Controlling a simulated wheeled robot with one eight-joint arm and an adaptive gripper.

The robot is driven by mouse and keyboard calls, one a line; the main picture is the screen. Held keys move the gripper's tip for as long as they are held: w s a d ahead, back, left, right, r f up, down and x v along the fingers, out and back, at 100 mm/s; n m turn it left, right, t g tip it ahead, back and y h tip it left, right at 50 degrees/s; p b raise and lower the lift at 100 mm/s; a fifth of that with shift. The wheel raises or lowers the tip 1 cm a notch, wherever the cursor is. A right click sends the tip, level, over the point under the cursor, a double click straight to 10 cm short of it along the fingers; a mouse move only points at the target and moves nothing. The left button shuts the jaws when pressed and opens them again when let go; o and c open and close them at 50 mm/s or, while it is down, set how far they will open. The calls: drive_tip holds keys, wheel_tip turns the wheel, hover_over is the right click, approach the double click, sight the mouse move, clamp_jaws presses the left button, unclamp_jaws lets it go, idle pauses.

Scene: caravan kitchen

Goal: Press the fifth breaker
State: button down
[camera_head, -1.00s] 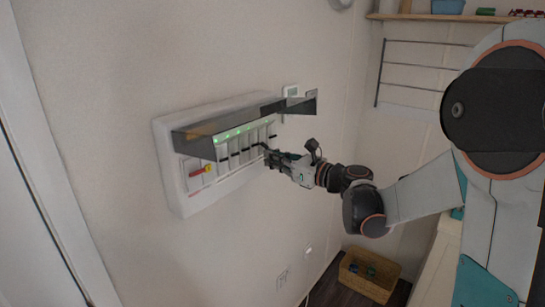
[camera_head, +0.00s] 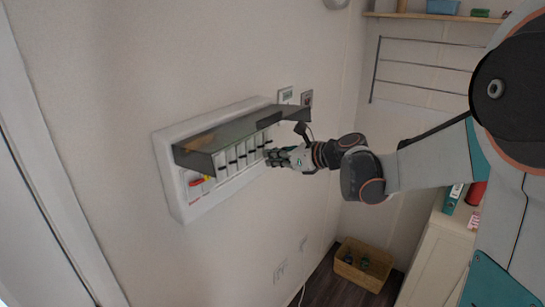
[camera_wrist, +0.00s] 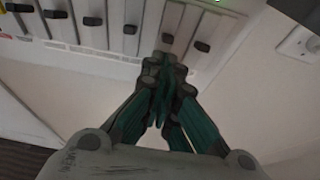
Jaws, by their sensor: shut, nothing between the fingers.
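A white breaker box (camera_head: 178,196) is mounted on the wall, with a row of white breakers (camera_head: 232,160) carrying dark toggles. My gripper (camera_head: 268,157) reaches from the right to the right end of the row. In the wrist view, several dark toggles run across the top. I cannot tell whether the fingertips touch the breaker. One green light (camera_wrist: 218,2) shows at the top.
A dark raised cover (camera_head: 235,130) juts out over the breakers. A small wall panel (camera_head: 286,95) is above right.

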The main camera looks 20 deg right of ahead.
drive_tip(key=shift+r+p, duration=0.45)
drive_tip(key=shift+r, duration=0.15)
drive_tip(key=shift+w+r, duration=0.15)
drive_tip(key=shift+r, duration=0.05)
drive_tip(key=shift+r, duration=0.15)
